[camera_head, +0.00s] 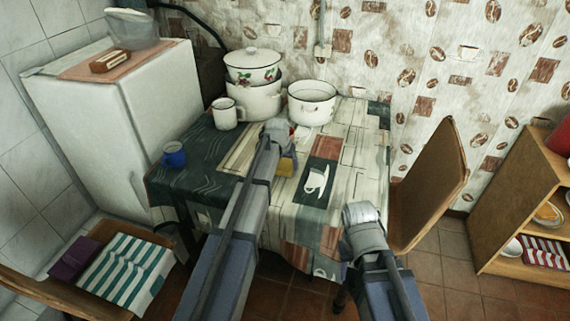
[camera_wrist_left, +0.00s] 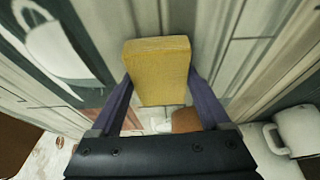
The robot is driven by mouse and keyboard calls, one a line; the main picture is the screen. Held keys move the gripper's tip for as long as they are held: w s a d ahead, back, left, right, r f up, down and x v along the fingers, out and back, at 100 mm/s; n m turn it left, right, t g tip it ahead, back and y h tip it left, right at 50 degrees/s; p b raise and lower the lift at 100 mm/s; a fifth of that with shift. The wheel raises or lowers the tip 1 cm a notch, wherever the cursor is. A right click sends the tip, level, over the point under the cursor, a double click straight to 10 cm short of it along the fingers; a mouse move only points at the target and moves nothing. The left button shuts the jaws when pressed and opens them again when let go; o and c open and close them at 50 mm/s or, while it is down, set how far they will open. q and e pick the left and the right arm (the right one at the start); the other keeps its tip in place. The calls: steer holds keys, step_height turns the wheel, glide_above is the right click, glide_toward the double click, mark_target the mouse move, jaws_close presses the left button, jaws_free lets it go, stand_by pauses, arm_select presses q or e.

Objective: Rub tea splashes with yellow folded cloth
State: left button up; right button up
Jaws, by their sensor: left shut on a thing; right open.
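My left gripper (camera_head: 285,154) is shut on the yellow folded cloth (camera_head: 287,166), over the middle of the table. In the left wrist view the cloth (camera_wrist_left: 158,70) sits between both fingers as a thick block. I cannot tell whether it touches the tablecloth (camera_head: 340,165). My right gripper (camera_head: 350,268) is open and empty at the table's front right edge, its fingers mostly hidden by its own wrist. I cannot make out tea splashes; the cloth and my left arm hide part of the tabletop.
A white mug (camera_head: 226,114), a stacked lidded pot (camera_head: 252,68) and an open white pot (camera_head: 312,104) stand at the back. A blue mug (camera_head: 174,155) is at the left edge. A wooden chair (camera_head: 430,185) stands right of the table. The table's right half looks clear.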

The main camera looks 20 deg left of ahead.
mark_target(282, 172)
arm_select(q)
steer(key=shift+s+f, duration=0.15)
steer(key=shift+s, duration=2.15)
steer(key=shift+s+a, duration=0.15)
steer(key=shift+s, duration=1.65)
steer(key=shift+s, duration=0.1)
steer(key=shift+s+f, duration=0.1)
steer(key=shift+s, duration=1.85)
step_height(282, 172, up, 6)
steer(key=p, duration=0.5)
steer(key=shift+w+p, duration=0.1)
steer(key=shift+p, duration=0.2)
